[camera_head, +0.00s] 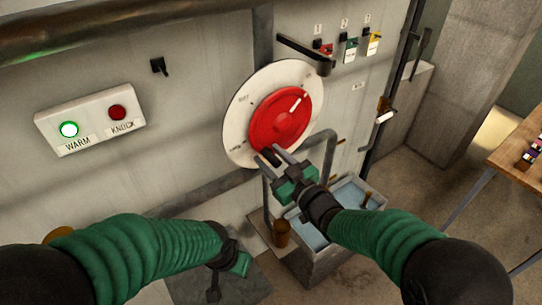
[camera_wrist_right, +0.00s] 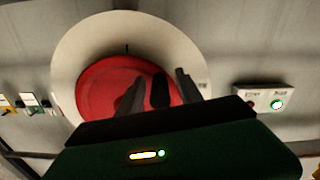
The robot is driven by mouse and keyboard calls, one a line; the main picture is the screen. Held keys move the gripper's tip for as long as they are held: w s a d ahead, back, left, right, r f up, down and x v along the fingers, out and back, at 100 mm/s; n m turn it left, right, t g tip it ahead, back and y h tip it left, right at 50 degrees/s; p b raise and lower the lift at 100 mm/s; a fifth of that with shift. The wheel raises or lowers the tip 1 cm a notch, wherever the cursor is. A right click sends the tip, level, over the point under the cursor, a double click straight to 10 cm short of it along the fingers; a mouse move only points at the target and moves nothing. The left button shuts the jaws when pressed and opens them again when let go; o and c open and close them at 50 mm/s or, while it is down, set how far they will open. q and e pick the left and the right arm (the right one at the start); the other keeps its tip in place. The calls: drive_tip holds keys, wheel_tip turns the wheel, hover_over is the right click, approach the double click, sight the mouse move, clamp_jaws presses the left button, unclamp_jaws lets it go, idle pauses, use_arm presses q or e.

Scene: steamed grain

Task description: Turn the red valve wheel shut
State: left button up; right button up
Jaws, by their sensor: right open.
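The red valve wheel (camera_head: 279,119) is a round red disc with a white pointer mark, set on a round white dial plate (camera_head: 237,128) on the wall. The pointer is toward the upper right in the head view. My right gripper (camera_head: 272,156) is open at the wheel's lower edge. In the right wrist view the red wheel (camera_wrist_right: 95,88) shows behind the fingers (camera_wrist_right: 158,90); whether they touch it I cannot tell. My left gripper (camera_head: 228,270) is low at the left, away from the wheel, and its jaws are not clear.
A white box (camera_head: 89,120) carries a lit green WARM lamp and a dark red KNOCK lamp. A dark lever (camera_head: 306,54) sticks out above the wheel. A metal pipe (camera_head: 330,158) and a water basin (camera_head: 350,190) lie below right. A wooden table (camera_head: 515,155) stands far right.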

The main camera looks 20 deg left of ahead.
drive_tip(key=shift+d, duration=0.15)
clamp_jaws()
drive_tip(key=shift+r, duration=0.15)
idle(1.0)
